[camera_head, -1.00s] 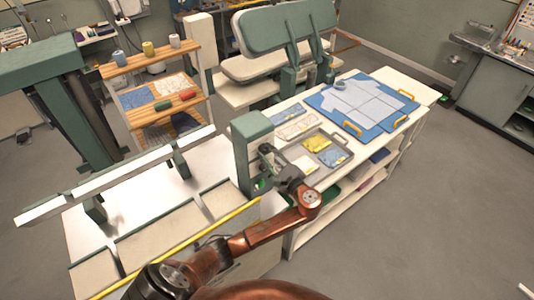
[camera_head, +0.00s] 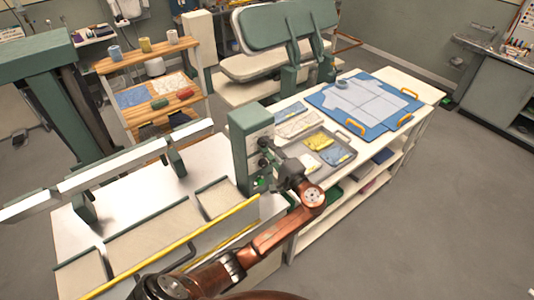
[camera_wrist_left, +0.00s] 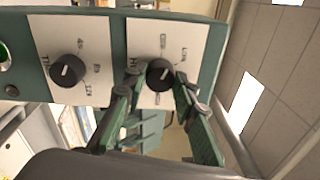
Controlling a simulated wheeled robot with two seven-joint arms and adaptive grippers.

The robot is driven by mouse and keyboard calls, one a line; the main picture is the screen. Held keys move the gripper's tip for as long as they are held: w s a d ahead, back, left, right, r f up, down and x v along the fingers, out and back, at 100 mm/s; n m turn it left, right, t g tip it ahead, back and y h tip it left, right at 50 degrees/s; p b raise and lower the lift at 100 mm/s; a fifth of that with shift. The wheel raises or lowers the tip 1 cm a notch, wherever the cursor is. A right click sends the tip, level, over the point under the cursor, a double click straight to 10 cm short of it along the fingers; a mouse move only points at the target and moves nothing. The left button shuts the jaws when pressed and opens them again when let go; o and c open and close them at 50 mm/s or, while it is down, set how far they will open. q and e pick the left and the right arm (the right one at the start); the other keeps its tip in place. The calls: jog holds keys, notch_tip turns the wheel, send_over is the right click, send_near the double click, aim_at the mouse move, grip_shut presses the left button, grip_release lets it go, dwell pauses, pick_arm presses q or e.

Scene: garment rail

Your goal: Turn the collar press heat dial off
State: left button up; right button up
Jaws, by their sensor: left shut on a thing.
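The collar press control box (camera_head: 239,143) is green with a pale front plate, standing at the right end of the press table. In the left wrist view it carries two black dials on white panels. The heat dial (camera_wrist_left: 160,72) is on the right panel, whose label starts with H and is partly covered by a finger. The other dial (camera_wrist_left: 68,70) is on the left panel, with a label starting TI. My left gripper (camera_wrist_left: 158,77) is shut on the heat dial, one finger on each side. In the head view my left gripper (camera_head: 276,163) reaches the box front. My right gripper is out of view.
A green indicator (camera_wrist_left: 4,57) is at the panel's left edge. A grey tray (camera_head: 342,170) with folded cloths and a blue board (camera_head: 325,99) are on the white table beside the box. A yellow bar (camera_head: 180,243) edges the press table. Floor at right is clear.

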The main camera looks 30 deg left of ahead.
pick_arm(q)
jog(key=n+b, duration=0.3)
jog(key=shift+f, duration=0.3)
jog(key=shift+w+r+n+b, duration=0.1)
jog(key=shift+r+n+b, duration=0.1)
jog(key=shift+n+b, duration=0.75)
jog(key=o, duration=1.2)
jog(key=shift+c, duration=0.2)
jog(key=shift+d, duration=0.1)
jog(key=v, duration=1.1)
jog(key=shift+d, duration=0.4)
